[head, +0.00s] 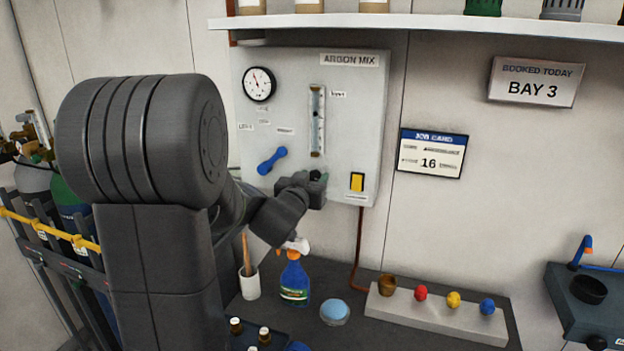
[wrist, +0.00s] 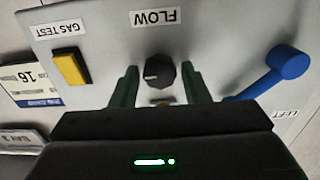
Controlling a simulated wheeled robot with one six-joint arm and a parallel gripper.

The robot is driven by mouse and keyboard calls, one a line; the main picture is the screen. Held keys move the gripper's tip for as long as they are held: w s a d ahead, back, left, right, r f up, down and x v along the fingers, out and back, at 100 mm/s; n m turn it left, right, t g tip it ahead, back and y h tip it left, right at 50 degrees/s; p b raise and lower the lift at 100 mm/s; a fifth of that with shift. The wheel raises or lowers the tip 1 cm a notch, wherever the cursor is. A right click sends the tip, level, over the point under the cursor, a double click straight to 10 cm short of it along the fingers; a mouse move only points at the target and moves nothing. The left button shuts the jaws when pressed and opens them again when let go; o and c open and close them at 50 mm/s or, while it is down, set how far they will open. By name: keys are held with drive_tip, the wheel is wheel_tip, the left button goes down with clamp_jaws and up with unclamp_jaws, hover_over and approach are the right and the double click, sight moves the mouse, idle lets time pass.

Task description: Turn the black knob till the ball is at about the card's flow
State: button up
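The black knob (wrist: 159,72) sits on the panel under the FLOW label (wrist: 155,17) in the wrist view, which is upside down. My gripper (wrist: 160,88) has its two green fingers on either side of the knob, with a gap on both sides. It is open. In the head view my gripper (head: 316,182) is at the panel's lower middle and hides most of the knob. The flow tube (head: 317,120) stands upright above it; the ball in it is too small to make out. The job card (head: 432,153) on the wall reads 16.
A blue lever (head: 271,160) is left of the knob and a yellow button (head: 357,182) is right of it on the grey panel (head: 360,100). A spray bottle (head: 294,280) and a block with coloured knobs (head: 440,313) stand on the bench below.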

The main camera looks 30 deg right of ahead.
drive_tip(key=c, duration=0.6)
drive_tip(key=shift+f+m+b, duration=0.2)
drive_tip(key=shift+m+b, duration=0.7)
drive_tip(key=shift+b, duration=0.3)
drive_tip(key=shift+c, duration=0.2)
drive_tip(key=shift+r+m+b, duration=0.25)
drive_tip(key=shift+m+b, duration=0.1)
drive_tip(key=shift+m, duration=0.45)
drive_tip(key=o, duration=0.9)
drive_tip(key=shift+o, duration=0.2)
drive_tip(key=v, duration=1.4)
drive_tip(key=shift+w+d, duration=0.1)
